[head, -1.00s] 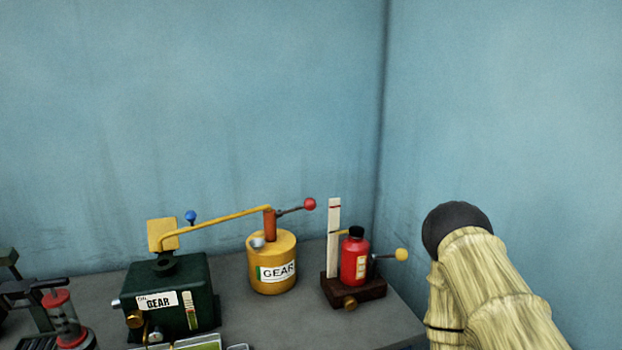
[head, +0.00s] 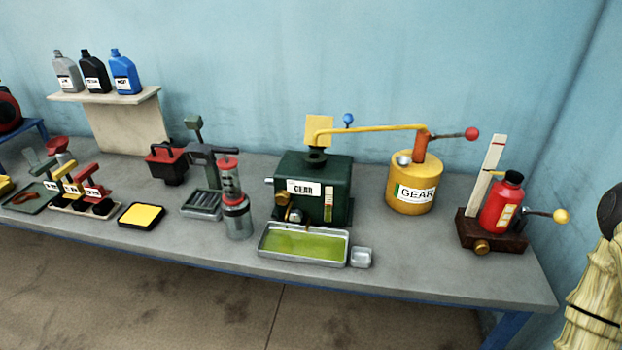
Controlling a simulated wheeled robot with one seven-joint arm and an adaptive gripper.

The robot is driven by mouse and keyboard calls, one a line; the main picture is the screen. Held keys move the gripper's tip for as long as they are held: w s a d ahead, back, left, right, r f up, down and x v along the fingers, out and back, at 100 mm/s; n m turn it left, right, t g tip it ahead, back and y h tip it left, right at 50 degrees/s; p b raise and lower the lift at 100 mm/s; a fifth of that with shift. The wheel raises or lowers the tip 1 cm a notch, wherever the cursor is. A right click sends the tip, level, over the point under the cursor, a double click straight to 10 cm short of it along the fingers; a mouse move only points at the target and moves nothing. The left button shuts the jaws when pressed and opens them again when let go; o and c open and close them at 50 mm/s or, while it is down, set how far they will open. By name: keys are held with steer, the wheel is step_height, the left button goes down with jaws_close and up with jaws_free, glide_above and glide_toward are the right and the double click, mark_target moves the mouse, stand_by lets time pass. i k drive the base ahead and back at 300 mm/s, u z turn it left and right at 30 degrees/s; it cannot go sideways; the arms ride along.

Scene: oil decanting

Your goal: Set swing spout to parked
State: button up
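The swing spout (head: 372,128) is a long yellow tube on an orange-red post (head: 420,147) atop the yellow drum labelled GEAR (head: 412,187). The spout reaches left, and its tip is over the filler neck of the dark green tank (head: 330,177), also labelled GEAR. A dark lever with a red knob (head: 472,134) sticks out to the right of the post. A yellow plate (head: 319,130) stands up behind the filler neck. My gripper is not in view; only part of my arm shows at the right edge.
A tray of green liquid (head: 303,245) and a small metal cup (head: 361,257) sit before the tank. A red bottle (head: 502,205) stands on a dark base at right. A pump (head: 235,200) stands left of the tank. The bench front at right (head: 420,262) is clear.

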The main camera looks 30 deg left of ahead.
mark_target(348, 119)
steer(key=k, duration=0.5)
steer(key=u, duration=1.1)
steer(key=i, duration=0.7)
steer(key=z, duration=1.05)
